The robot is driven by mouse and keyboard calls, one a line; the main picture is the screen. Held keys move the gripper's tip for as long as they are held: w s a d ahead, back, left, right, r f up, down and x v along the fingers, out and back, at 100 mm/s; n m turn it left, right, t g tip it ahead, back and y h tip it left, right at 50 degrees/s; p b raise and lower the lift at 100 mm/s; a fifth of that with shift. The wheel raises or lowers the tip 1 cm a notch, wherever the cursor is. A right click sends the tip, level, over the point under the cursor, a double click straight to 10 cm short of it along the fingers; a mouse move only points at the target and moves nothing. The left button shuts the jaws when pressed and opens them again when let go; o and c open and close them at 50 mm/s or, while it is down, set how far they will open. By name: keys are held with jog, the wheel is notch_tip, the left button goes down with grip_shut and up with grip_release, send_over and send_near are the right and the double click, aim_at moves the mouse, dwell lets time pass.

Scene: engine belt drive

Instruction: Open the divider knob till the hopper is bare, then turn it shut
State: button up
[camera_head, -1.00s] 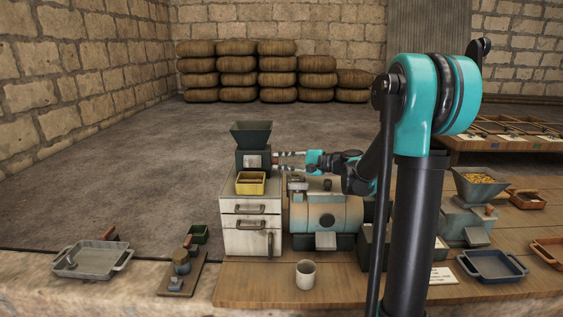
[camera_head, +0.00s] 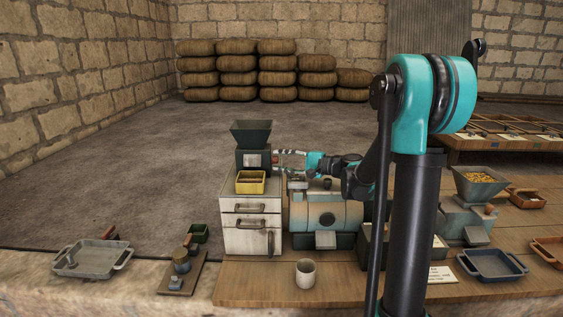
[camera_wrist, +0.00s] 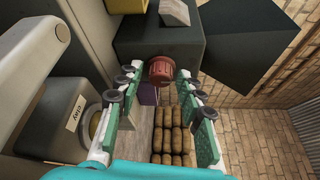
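The divider (camera_head: 253,160) is a dark box on top of the white drawer cabinet, with a dark flared hopper (camera_head: 251,133) above it. The hopper's inside cannot be seen well enough to tell its contents. A yellow tray (camera_head: 250,187) sits in front of the divider. The red-brown ribbed knob (camera_wrist: 161,69) sticks out of the divider's side in the wrist view. My gripper (camera_wrist: 159,78) is open, with its fingertips on either side of the knob and a visible gap at each side. In the head view my gripper (camera_head: 288,160) reaches the divider from the right.
A teal-and-tan machine (camera_head: 327,212) stands right of the cabinet (camera_head: 236,233), below my arm. A white cup (camera_head: 305,274) stands on the bench front. A second hopper (camera_head: 479,182) with yellow contents stands far right. A grey tray (camera_head: 92,260) lies at left.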

jog(key=shift+d, duration=0.15)
jog(key=v, duration=0.7)
jog(key=shift+d, duration=0.1)
dwell(0.3)
